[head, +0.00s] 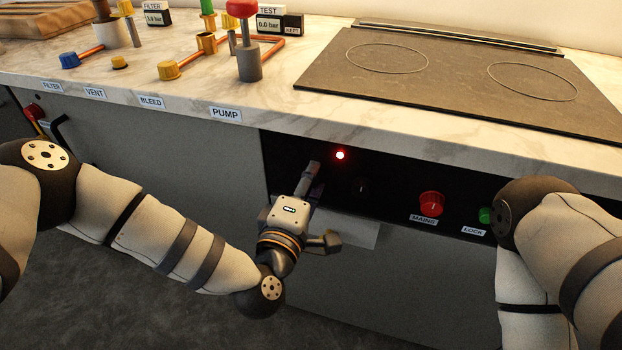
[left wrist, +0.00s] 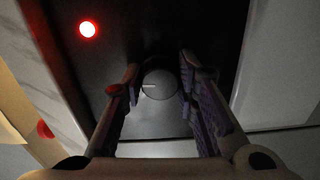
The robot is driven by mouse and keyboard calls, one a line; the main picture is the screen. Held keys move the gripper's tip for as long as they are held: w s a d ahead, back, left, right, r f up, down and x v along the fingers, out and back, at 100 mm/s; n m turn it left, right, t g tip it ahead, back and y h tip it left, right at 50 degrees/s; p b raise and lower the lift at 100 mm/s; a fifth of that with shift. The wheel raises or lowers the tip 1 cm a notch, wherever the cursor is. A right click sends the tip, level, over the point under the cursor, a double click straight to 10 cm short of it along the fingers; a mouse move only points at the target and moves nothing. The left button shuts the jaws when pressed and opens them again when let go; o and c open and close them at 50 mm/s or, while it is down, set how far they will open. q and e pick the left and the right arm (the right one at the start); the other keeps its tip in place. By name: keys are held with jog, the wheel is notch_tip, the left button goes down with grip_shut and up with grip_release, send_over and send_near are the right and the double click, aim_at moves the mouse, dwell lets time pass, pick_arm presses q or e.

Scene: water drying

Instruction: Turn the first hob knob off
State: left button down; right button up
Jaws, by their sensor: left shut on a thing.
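The first hob knob (left wrist: 160,85) is a round dark knob with a pale line mark, seen between the fingers in the left wrist view. The mark points left in that picture. In the head view my left gripper (head: 313,178) hides this knob at the left end of the black control panel (head: 385,200). My left gripper is shut on the knob. A red light (head: 340,155) glows on the panel above and right of the gripper; it also shows in the left wrist view (left wrist: 87,29). My right gripper is out of view.
Another black knob (head: 361,187), a red MAINS knob (head: 431,203) and a green LOCK button (head: 486,215) sit further right on the panel. The worktop (head: 300,108) overhangs the panel, with the hob (head: 460,80) above. My right arm covers the panel's right end.

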pick_arm(q)
jog(key=shift+d+n, duration=0.1)
jog(key=shift+n, duration=0.4)
jog(key=c, duration=1.2)
grip_release()
jog(key=shift+c, duration=0.2)
jog(key=v, duration=1.2)
